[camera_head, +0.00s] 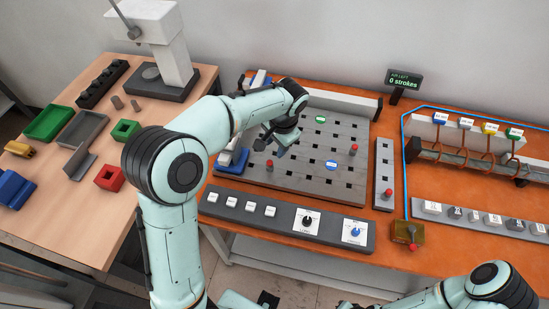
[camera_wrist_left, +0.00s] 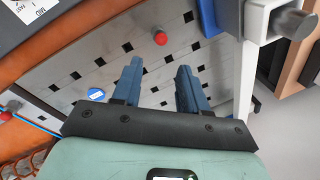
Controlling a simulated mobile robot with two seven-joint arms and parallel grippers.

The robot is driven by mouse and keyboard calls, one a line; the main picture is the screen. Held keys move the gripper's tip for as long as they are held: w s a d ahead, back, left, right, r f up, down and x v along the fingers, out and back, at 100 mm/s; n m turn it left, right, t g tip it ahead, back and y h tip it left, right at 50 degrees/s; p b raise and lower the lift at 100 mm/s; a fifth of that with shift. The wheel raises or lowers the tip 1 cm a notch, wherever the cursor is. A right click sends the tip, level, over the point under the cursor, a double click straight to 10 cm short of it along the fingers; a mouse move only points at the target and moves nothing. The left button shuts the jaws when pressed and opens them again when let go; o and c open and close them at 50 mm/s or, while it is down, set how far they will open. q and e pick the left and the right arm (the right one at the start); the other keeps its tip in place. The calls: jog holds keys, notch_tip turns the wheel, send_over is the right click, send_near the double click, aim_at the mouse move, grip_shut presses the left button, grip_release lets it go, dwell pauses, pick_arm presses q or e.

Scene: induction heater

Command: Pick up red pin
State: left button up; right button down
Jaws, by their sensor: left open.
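Small red-topped pins stand on a grey plate with square holes (camera_head: 300,185). One red pin (camera_head: 269,165) is at the left of the plate, just below my left gripper (camera_head: 277,146). Another red pin (camera_head: 353,150) stands at the plate's right side, and a third (camera_head: 388,194) is on the narrow strip beside it. In the left wrist view a red pin (camera_wrist_left: 160,38) lies just beyond the two blue fingertips, between their lines. There my left gripper (camera_wrist_left: 159,66) is open, with nothing between its fingers. My right gripper is out of frame.
A blue and white block (camera_head: 232,160) stands left of the plate. A control panel with knobs (camera_head: 290,222) runs along the front. Green trays, a red block (camera_head: 109,178) and a press (camera_head: 165,50) are on the left table. Hooks and cables (camera_head: 465,145) are at right.

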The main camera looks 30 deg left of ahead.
aim_at(271, 163)
pick_arm(q)
jog(key=f, duration=0.4)
jog(key=a+f, duration=0.1)
jog(key=f, duration=0.1)
jog(key=shift+s, duration=0.1)
jog(key=f, duration=0.2)
jog(key=a+f, duration=0.1)
jog(key=f, duration=0.2)
jog(key=shift+w+f, duration=0.2)
jog(key=shift+f, duration=0.1)
grip_shut()
